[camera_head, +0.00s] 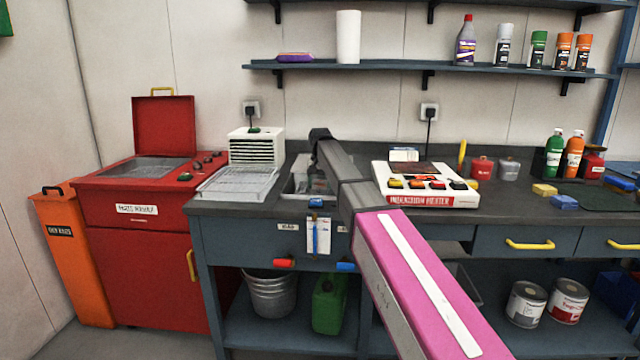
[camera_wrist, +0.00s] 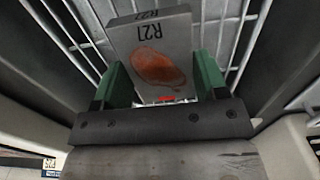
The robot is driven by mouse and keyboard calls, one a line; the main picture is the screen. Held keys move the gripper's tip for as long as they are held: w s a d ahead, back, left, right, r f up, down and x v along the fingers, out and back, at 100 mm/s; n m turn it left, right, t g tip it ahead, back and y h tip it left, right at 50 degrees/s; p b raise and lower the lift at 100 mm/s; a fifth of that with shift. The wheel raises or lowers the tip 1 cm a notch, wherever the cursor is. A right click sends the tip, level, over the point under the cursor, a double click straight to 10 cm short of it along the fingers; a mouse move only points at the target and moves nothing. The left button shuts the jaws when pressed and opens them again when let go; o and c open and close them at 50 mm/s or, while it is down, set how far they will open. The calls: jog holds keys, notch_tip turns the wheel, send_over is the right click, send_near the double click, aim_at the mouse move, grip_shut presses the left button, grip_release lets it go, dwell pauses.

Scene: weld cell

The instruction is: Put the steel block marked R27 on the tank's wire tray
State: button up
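A grey steel block (camera_wrist: 180,38) with an orange-brown rust stain fills the middle of the wrist view. The mark on its large face looks like R21 or R27; the mark on its narrow edge is hard to read. My gripper (camera_wrist: 160,74) has its two green fingers on either side of the block and appears shut on it. Wire bars of a tray or rack (camera_wrist: 72,38) show behind the block; I cannot tell whether they touch. In the head view my gripper is down at a grey open tank (camera_head: 299,186), its fingertips mostly hidden.
A white blower (camera_head: 256,146) with a wire rack (camera_head: 236,184) stands left of the tank. The red machine (camera_head: 135,208) at far left has its lid up. A white induction heater (camera_head: 432,197) sits close on the right. A shelf (camera_head: 380,66) runs above.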

aim_at(320, 185)
jog(key=o, duration=0.3)
notch_tip(320, 185, up, 12)
jog(key=shift+r, duration=0.15)
dwell(0.4)
